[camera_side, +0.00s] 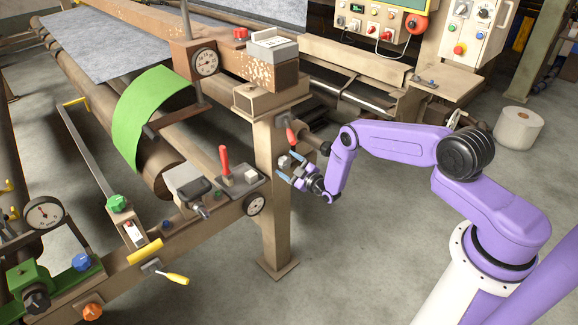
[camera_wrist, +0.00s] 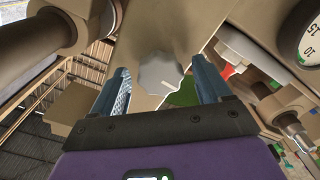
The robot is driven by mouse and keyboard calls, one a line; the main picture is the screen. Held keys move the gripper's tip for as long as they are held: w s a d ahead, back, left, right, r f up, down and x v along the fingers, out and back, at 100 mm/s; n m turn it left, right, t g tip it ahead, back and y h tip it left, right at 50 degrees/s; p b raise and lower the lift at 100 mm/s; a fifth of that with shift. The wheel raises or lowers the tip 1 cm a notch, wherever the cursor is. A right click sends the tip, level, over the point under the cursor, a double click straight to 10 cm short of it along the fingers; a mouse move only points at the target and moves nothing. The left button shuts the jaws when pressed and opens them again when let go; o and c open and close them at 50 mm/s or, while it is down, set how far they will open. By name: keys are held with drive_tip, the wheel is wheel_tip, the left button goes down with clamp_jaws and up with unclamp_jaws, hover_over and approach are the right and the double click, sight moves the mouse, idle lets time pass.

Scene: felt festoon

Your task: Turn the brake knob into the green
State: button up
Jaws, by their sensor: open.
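The brake knob appears to be the grey, lobed knob (camera_wrist: 160,73) with a pale pointer line on its face, on the beige machine post in the wrist view. In the side view a small light knob (camera_side: 284,161) shows on the post, just left of my fingers. My gripper (camera_side: 298,164) is open, with its blue-grey fingers pointing at the post. In the wrist view my gripper (camera_wrist: 160,80) has one finger on each side of the knob, with gaps. A green patch (camera_wrist: 184,94) shows beside the knob; I cannot tell whether it is the knob's green zone.
A red-handled lever (camera_side: 291,136) sticks out just above my gripper. The grey floor (camera_side: 350,255) below my forearm is clear.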

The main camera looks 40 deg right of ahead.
drive_tip(key=c, duration=1)
drive_tip(key=shift+c, duration=0.2)
drive_tip(key=m, duration=0.5)
drive_tip(key=shift+m, duration=0.3)
drive_tip(key=m, duration=0.5)
drive_tip(key=shift+a+f+m, duration=0.1)
drive_tip(key=shift+m, duration=0.2)
drive_tip(key=o, duration=1)
